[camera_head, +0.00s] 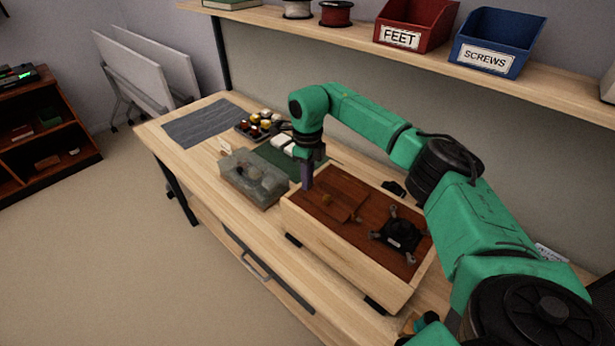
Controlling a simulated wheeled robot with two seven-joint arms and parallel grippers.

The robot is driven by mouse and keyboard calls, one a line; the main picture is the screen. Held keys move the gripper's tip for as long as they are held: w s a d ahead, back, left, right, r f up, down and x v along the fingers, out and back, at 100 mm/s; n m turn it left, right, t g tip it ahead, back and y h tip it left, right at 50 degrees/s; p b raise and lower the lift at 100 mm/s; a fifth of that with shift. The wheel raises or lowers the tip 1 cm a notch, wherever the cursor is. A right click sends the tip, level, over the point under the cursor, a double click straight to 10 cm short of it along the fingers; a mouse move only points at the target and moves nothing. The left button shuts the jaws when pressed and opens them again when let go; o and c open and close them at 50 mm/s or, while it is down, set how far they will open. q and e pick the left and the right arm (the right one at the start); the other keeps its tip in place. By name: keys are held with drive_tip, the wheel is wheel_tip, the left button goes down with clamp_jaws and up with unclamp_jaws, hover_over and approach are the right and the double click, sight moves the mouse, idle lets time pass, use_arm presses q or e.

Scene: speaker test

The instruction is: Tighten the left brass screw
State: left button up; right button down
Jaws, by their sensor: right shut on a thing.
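A pale wooden speaker box (335,258) with a red-brown top panel lies on the workbench. A black part with several legs (400,236) sits on the right of its top. My right gripper (308,163) points down at the box's back left corner. It is shut on a purple-grey tool (307,179), whose lower end meets the edge of the box in the picture. The left brass screw cannot be made out.
A grey foam tray (238,184) stands left of the box, beside a green mat (268,158). Small jars (262,122) and a dark grey mat (203,122) lie farther left. A shelf with red (418,18) and blue bins (497,40) hangs above.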

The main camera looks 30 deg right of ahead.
drive_tip(key=m, duration=0.4)
drive_tip(key=shift+w+r+m, duration=0.1)
drive_tip(key=shift+r+m, duration=0.1)
drive_tip(key=shift+m, duration=0.1)
drive_tip(key=m+p, duration=0.1)
drive_tip(key=m, duration=0.2)
drive_tip(key=shift+m, duration=0.3)
drive_tip(key=m, duration=0.4)
drive_tip(key=shift+m, duration=0.3)
drive_tip(key=shift+m+p, duration=0.55)
drive_tip(key=shift+m, duration=1.35)
drive_tip(key=c, duration=1)
unclamp_jaws()
drive_tip(key=shift+o, duration=1)
drive_tip(key=shift+f, duration=0.1)
